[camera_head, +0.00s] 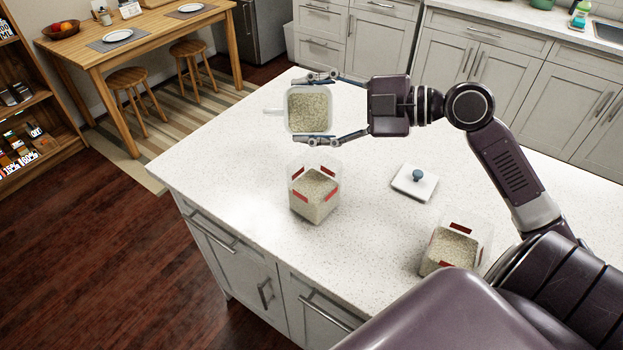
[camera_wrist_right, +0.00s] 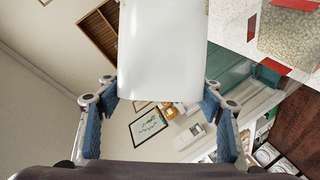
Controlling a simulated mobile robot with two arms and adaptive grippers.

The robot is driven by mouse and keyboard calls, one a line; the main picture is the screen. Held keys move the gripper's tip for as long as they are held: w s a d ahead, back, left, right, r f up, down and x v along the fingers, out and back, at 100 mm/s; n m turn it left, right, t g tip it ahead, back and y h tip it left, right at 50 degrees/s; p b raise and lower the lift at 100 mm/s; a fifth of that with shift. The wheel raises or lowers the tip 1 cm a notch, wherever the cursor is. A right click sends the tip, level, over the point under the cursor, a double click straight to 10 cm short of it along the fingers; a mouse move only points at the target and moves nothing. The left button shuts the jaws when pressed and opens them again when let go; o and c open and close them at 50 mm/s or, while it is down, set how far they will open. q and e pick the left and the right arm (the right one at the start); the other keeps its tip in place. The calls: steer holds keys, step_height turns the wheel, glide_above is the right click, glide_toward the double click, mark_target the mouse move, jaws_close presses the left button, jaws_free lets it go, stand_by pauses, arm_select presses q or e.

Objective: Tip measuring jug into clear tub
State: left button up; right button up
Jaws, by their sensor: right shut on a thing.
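The white measuring jug (camera_head: 310,110) has its mouth facing the head camera and is full of pale grain, with its handle on the left. My right gripper (camera_head: 315,109) is shut on the jug, a finger on each side, above the counter. In the right wrist view the jug's smooth white wall (camera_wrist_right: 162,55) stands between the fingers (camera_wrist_right: 160,110). A clear tub (camera_head: 315,196) with red marks and pale grain inside stands just below the jug in the head view. Its grain and red marks also show in the right wrist view (camera_wrist_right: 285,30). My left gripper is out of view.
A second clear tub (camera_head: 455,247) with red marks and grain stands near my arm at the lower right. A white lid with a blue knob (camera_head: 415,181) lies on the speckled counter (camera_head: 240,180). The counter's left part is clear.

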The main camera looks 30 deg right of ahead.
steer(key=w+d+r+m+p, duration=0.1)
steer(key=d+p, duration=0.1)
steer(key=shift+w+r+p, duration=0.1)
steer(key=shift+w+p, duration=0.1)
steer(key=shift+p, duration=0.2)
arm_select(q)
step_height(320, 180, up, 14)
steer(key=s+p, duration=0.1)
steer(key=p, duration=1)
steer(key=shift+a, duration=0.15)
arm_select(e)
steer(key=w+d+r+m+g+y, duration=0.1)
steer(key=w+d+m+g, duration=0.1)
steer(key=w, duration=0.3)
steer(key=w+d+r+m+g, duration=0.2)
steer(key=w+d+m, duration=0.2)
steer(key=w, duration=0.1)
steer(key=shift+r+y, duration=0.3)
steer(key=shift+y, duration=0.1)
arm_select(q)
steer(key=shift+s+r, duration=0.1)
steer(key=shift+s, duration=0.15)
arm_select(e)
steer(key=shift+d, duration=0.1)
